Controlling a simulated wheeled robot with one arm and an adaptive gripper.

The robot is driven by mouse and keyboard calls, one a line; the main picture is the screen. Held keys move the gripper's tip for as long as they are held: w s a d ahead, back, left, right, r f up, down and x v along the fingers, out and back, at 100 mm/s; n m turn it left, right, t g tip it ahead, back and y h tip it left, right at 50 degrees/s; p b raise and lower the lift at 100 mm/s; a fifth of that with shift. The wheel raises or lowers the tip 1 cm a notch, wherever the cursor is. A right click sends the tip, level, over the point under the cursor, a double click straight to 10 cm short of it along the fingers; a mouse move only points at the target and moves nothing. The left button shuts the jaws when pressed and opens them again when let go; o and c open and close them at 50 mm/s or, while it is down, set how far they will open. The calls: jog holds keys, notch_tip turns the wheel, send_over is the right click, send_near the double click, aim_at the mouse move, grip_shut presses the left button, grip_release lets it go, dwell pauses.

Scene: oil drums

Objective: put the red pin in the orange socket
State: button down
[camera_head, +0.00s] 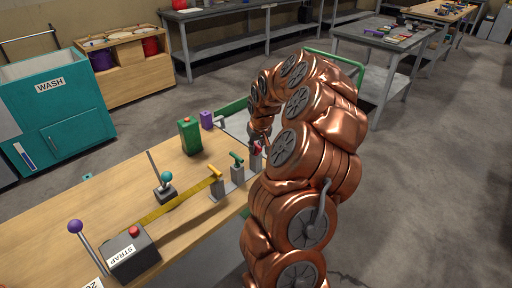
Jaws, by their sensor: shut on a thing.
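My gripper (259,137) is at the end of my copper arm, just past the right edge of the wooden bench, and points down. It is shut on a small red piece (258,148), which I take to be the red pin; my arm partly hides it. Left of it, a grey rack (228,190) on the bench edge carries upright grey posts. One post has a teal piece (236,158) on top, and the front one has an orange-yellow piece (215,173). I cannot tell which part is the orange socket.
A teal-knobbed lever (166,180), a yellow strap (160,211) and a grey STRAP box (132,256) with a purple-knobbed lever (76,228) lie to the left. The middle bench top is mostly clear.

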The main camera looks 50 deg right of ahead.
jog(key=shift+r, duration=1.15)
jog(key=shift+r+p, duration=0.7)
jog(key=shift+r, duration=2.9)
jog(key=shift+r, duration=0.1)
notch_tip(320, 180, up, 13)
jog(key=p, duration=0.3)
